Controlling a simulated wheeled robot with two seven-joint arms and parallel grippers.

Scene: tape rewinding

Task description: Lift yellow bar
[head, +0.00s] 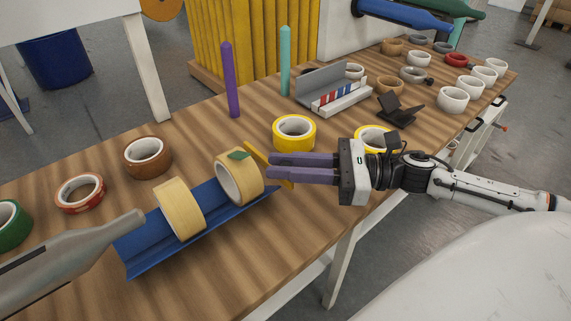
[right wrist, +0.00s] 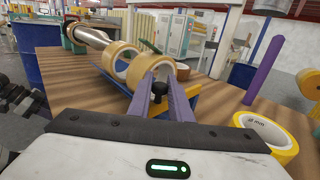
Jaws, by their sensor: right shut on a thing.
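The bar runs crosswise at the fingertips, close beside a tan tape roll with a green mark (head: 239,178). That roll and a second tan roll (head: 180,210) stand upright on a blue angled holder (head: 133,252). I cannot tell whether the bar touches the roll or holder. My left gripper is not in view.
Yellow rolls (head: 294,132) lie behind and beneath my right gripper. Brown (head: 148,156) and red (head: 79,193) rolls lie at left. A grey tapered object (head: 70,262) reaches towards the holder. Purple (head: 231,80) and teal (head: 285,62) posts stand behind.

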